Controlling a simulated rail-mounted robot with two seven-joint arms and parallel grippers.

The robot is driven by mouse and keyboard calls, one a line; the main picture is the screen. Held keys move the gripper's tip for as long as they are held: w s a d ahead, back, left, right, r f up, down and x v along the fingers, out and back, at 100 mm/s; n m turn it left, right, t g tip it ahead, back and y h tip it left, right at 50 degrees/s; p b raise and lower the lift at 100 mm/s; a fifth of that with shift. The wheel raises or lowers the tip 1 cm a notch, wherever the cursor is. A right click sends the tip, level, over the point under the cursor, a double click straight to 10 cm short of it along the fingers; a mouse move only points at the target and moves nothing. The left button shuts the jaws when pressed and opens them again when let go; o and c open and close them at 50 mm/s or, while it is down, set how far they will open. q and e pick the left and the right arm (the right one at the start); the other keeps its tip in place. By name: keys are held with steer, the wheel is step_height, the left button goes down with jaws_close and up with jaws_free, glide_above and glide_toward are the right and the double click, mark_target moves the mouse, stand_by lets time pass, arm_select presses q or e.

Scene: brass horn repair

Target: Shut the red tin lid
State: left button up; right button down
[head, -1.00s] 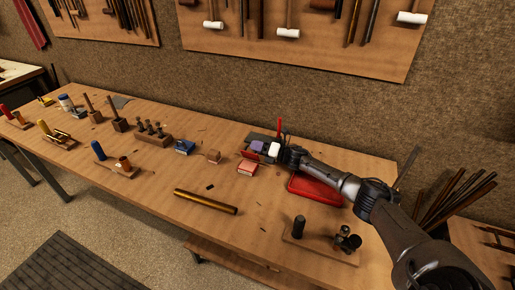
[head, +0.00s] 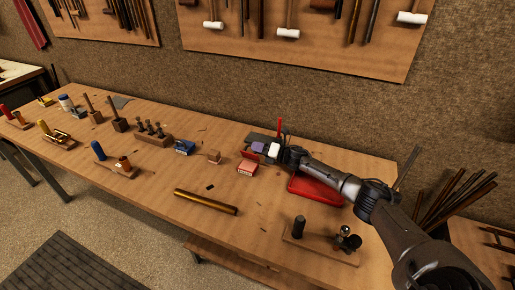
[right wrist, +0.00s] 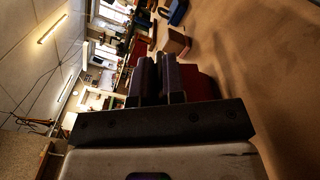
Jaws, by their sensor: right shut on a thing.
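The red tin (head: 247,168) stands on the workbench right of the middle. Its red lid (head: 249,155) is raised at the tin's back edge. My right gripper (head: 257,147) reaches in from the right, its fingertips at the lid. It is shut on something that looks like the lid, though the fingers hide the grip. In the right wrist view the two dark fingers (right wrist: 157,75) are close together, and a red surface (right wrist: 203,82) shows just beyond them on the right. My left gripper is not in view.
A red tray (head: 316,189) lies under my right forearm. A wooden block (head: 212,156) and a blue box (head: 184,147) stand left of the tin. A brass tube (head: 205,201) lies in front. A stand with dark parts (head: 320,245) is at the front right.

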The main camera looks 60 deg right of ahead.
mark_target(254, 155)
steer(key=a+n, duration=0.1)
steer(key=n+b, duration=0.1)
steer(key=n, duration=0.1)
steer(key=shift+s+a, duration=0.2)
steer(key=shift+a, duration=0.2)
steer(key=shift+s+a+f+n+b, duration=0.1)
steer(key=shift+a+n+b, duration=0.4)
steer(key=shift+n, duration=0.45)
steer(key=shift+s+a+f+n+b, duration=0.1)
steer(key=shift+a+n+b, duration=0.35)
steer(key=shift+n, duration=0.5)
steer(key=c, duration=1.2)
jaws_free()
steer(key=shift+s, duration=0.15)
